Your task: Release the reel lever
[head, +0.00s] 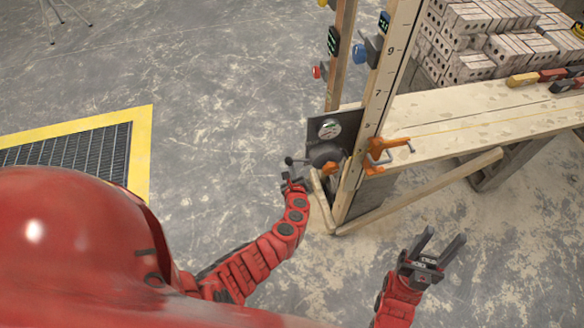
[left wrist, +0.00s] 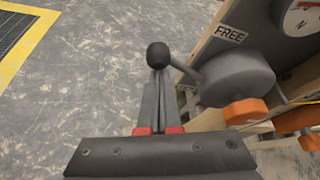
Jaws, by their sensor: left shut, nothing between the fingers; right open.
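The reel (head: 325,154) is a dark grey drum on a board at the near post. Its lever sticks out to the left and ends in a black ball knob (head: 289,160). In the left wrist view the knob (left wrist: 157,55) stands at the tips of my left gripper (left wrist: 157,76), and the lever runs right to the grey reel (left wrist: 236,78). A "FREE" label (left wrist: 230,33) sits above the reel. My left gripper (head: 288,178) is shut and empty, just below the knob; I cannot tell if it touches. My right gripper (head: 436,246) is open and empty, lower right.
A dial gauge (head: 330,129) is above the reel. An orange clamp (head: 380,152) grips the post (head: 385,75) beside a plank bench (head: 480,115). Bricks (head: 470,65) are stacked behind. A yellow-edged floor grate (head: 75,152) lies left. The floor between is clear.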

